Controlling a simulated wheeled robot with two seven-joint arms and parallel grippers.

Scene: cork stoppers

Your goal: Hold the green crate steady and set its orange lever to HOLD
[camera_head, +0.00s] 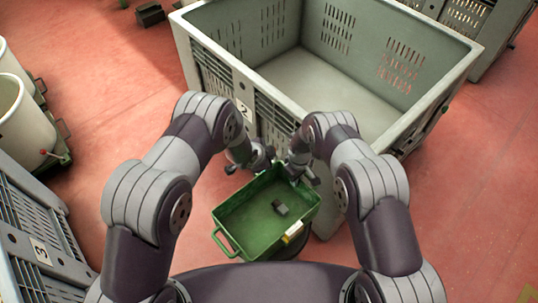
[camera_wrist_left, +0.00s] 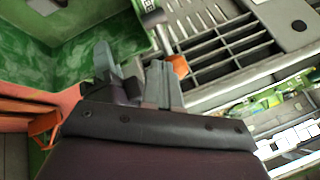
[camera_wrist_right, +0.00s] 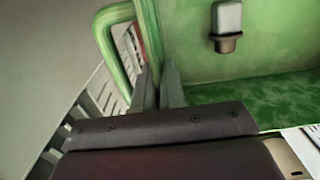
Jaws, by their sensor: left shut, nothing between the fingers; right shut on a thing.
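The green crate (camera_head: 228,222) stands open in front of me, below the large grey bin. My left gripper (camera_head: 263,157) is shut and empty near the far left corner. In the left wrist view, a small orange piece (camera_wrist_left: 179,66), perhaps the lever, shows beside the fingertips. Its setting and any HOLD mark cannot be read.
The large grey bin (camera_head: 222,60) stands right behind the green crate. Another grey bin (camera_head: 45,250) marked 3 is at lower left. Cream buckets (camera_head: 22,125) stand at the left. Red floor is clear at the right.

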